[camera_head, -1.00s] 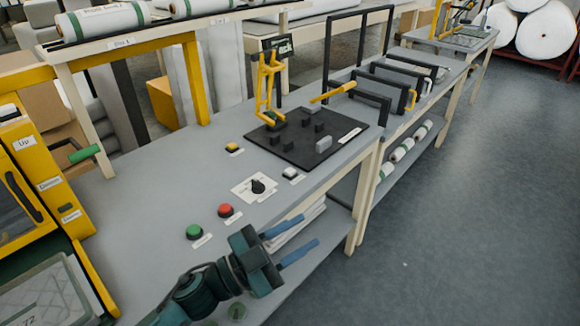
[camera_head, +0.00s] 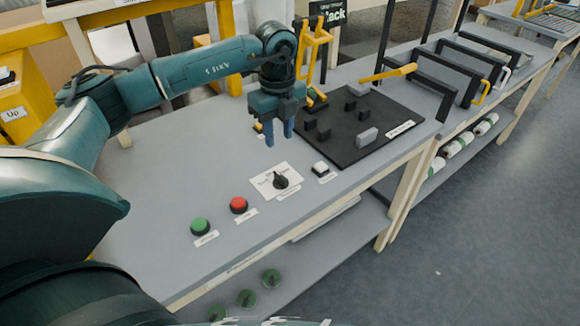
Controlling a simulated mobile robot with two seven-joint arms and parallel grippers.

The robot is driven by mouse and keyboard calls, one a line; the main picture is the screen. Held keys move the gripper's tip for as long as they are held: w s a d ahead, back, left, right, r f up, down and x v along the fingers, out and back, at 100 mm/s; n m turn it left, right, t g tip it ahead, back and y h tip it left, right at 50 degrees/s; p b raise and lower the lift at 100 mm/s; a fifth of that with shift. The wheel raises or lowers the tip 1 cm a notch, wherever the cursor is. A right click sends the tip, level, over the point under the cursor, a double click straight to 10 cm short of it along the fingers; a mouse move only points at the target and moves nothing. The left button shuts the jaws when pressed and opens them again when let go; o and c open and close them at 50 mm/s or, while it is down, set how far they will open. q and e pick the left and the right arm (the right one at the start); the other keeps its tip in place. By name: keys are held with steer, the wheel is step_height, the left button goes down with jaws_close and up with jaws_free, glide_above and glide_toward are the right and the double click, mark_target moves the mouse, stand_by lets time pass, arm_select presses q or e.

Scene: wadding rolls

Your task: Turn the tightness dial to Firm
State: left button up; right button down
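The tightness dial (camera_head: 280,182) is a black pointer knob on a white card (camera_head: 264,178) on the grey bench. The card's markings are too small to read, so I cannot tell its setting. My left gripper (camera_head: 279,138) hangs fingers-down above the bench, beyond the dial in the picture and apart from it. Its two blue fingers are spread with a gap between them, and nothing is held. My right gripper is not in view.
A red button (camera_head: 239,205) and a green button (camera_head: 200,226) sit left of the dial. A white button (camera_head: 320,168) sits right. Behind are a black board (camera_head: 372,138) with blocks, a yellow frame (camera_head: 313,50) and black racks (camera_head: 447,88). The bench front left is clear.

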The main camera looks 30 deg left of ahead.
mark_target(281, 175)
arm_select(q)
step_height(281, 175, down, 12)
steer(key=shift+d+f+p, duration=0.1)
steer(key=shift+p, duration=0.4)
steer(key=shift+c, duration=0.4)
jaws_close()
